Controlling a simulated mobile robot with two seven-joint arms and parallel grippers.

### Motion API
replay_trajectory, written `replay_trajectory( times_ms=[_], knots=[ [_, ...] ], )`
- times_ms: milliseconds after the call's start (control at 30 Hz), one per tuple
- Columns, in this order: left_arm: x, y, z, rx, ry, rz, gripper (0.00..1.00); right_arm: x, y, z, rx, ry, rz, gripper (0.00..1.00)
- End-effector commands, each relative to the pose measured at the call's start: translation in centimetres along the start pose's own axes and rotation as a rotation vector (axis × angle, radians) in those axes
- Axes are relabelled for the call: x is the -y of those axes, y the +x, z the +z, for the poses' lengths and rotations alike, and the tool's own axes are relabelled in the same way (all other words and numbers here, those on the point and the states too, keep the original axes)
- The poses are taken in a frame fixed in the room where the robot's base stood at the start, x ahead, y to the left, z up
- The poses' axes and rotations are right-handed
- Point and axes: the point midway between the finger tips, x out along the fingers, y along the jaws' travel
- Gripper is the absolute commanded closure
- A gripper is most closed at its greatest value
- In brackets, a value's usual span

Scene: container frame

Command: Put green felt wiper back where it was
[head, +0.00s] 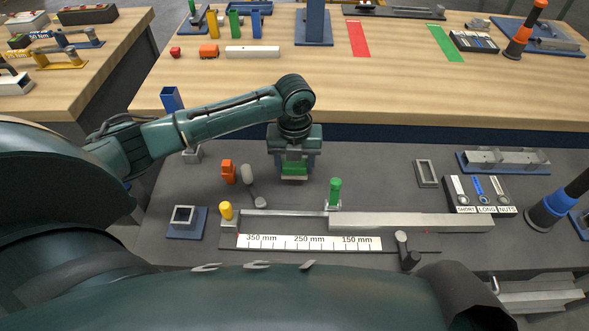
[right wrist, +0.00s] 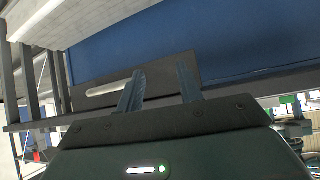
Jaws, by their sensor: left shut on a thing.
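The green felt wiper (head: 294,169) is between the fingers of my left gripper (head: 294,175), which points down over the dark grey bench mat in the head view. The gripper is shut on it and hides part of it. I cannot tell whether its underside touches the mat. My right gripper (right wrist: 160,88) shows only in the right wrist view; its two fingers stand apart with nothing seen between them.
Near the left gripper are an orange block (head: 228,171), a grey-headed tool (head: 248,176) and a green-handled clamp (head: 335,193). A ruler fixture (head: 309,242) lies in front. A blue panel (right wrist: 240,45) is beyond my right fingers.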

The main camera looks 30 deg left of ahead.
Motion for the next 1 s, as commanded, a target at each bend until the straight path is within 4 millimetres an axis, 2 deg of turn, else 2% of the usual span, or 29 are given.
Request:
replay_trajectory(
  times_ms=[200, 567, 600, 833, 1000],
  knots=[
    [0.0, 2.8, -0.1, -0.001, -0.001, 0.0, 0.64, 0.0, -0.2, -0.2, 0.001, -0.003, 0.0, 0.64],
    [0.0, 3.2, 0.0, 0.0, -0.001, 0.001, 0.64, -0.1, 0.0, -0.3, -0.003, -0.006, -0.001, 0.64],
    [0.0, 3.2, 0.0, 0.0, 0.0, 0.001, 0.43, 0.0, 0.0, -0.3, -0.003, -0.006, -0.001, 0.64],
    [0.0, 3.1, 0.0, 0.0, -0.001, 0.0, 0.24, 0.0, 0.0, -0.4, -0.004, -0.006, -0.001, 0.64],
    [0.0, 3.1, 0.0, 0.0, -0.001, 0.0, 0.24, 0.0, -0.1, -0.4, -0.005, -0.006, -0.001, 0.64]
  ],
)
